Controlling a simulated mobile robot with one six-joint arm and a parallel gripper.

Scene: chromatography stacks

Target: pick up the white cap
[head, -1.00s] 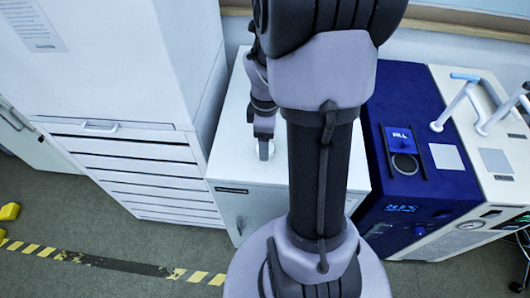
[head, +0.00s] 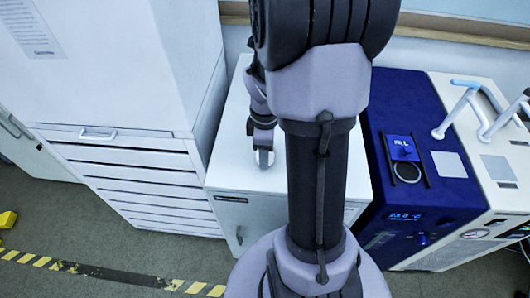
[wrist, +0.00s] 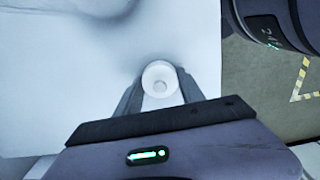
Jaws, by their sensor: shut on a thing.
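The white cap (wrist: 161,80) is a small round white piece with a raised centre, seen from above in the wrist view. My gripper (wrist: 159,92) has a finger on each side of the cap and is shut on it. In the head view my gripper (head: 264,158) points down over the white cabinet top (head: 230,160), left of my own arm. The cap is too small and too pale there to make out clearly. I cannot tell whether it touches the cabinet top.
A tall white cabinet with drawers (head: 130,165) stands to the left. A blue instrument (head: 400,110) with a dark ring on top stands to the right, beside a white unit with tubes (head: 480,150). My arm hides part of the cabinet top.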

